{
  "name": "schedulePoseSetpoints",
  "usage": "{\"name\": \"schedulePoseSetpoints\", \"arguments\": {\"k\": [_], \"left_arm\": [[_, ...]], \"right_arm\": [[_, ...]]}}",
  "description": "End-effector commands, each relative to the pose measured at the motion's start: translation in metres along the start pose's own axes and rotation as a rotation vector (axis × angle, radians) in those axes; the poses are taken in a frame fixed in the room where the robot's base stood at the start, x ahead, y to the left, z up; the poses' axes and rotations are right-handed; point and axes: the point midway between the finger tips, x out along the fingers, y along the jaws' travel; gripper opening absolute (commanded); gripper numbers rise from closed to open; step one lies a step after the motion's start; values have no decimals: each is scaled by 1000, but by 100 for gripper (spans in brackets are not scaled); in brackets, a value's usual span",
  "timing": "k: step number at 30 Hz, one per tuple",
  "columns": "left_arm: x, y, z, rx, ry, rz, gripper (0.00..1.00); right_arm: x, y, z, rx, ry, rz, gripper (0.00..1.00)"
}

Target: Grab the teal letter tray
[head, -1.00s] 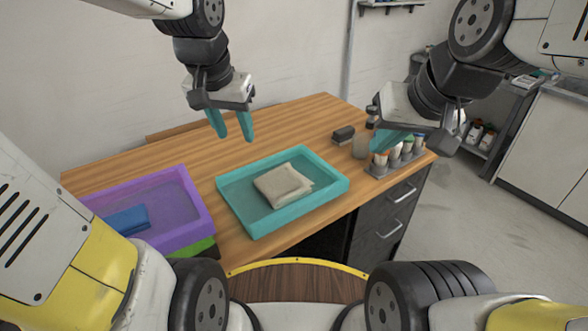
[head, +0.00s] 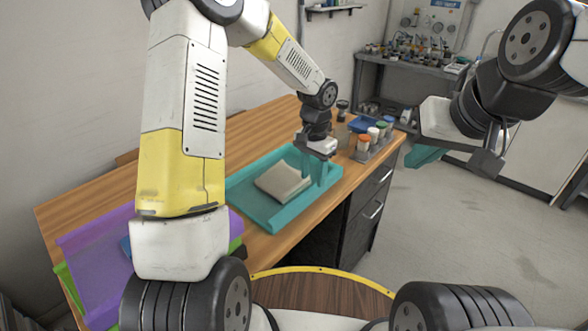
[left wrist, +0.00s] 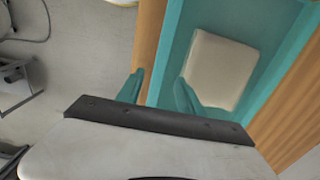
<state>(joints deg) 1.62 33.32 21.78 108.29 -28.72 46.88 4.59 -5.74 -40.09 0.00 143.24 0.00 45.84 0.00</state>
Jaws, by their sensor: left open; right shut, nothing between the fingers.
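The teal letter tray (head: 262,211) lies on the wooden table with a folded beige cloth (head: 283,181) in it. It also fills the upper middle of the left wrist view (left wrist: 178,50), with the cloth (left wrist: 218,68) inside. My left gripper (head: 316,173) is open at the tray's right end. In the left wrist view its fingers (left wrist: 158,92) appear on either side of the tray's near wall, one over the outside and one over the inside. I cannot tell how deep they reach. My right gripper (head: 424,157) is shut and empty, off the table to the right.
A purple tray (head: 85,245) stands over a green one (head: 72,285) at the left, partly hidden behind my left arm. A rack of capped bottles (head: 374,145) stands close beyond the teal tray's right end. Bare table (head: 250,140) lies behind the tray.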

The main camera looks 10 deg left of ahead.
Motion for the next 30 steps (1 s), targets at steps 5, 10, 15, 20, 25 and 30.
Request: {"name": "schedulePoseSetpoints", "arguments": {"k": [5,10,15,20,25,30], "left_arm": [[23,2,1,1,-3,2,44],[48,3,1,0,-3,2,44],[57,2,0,-1,0,0,44],[57,2,0,-1,0,0,44],[56,2,0,-1,0,0,12],[56,2,0,-1,0,0,0]], "right_arm": [[0,0,0,0,0,0,0],[0,0,0,0,0,0,0],[0,0,0,0,0,0,0],[0,0,0,0,0,0,0],[0,0,0,0,0,0,0],[0,0,0,0,0,0,0]]}}
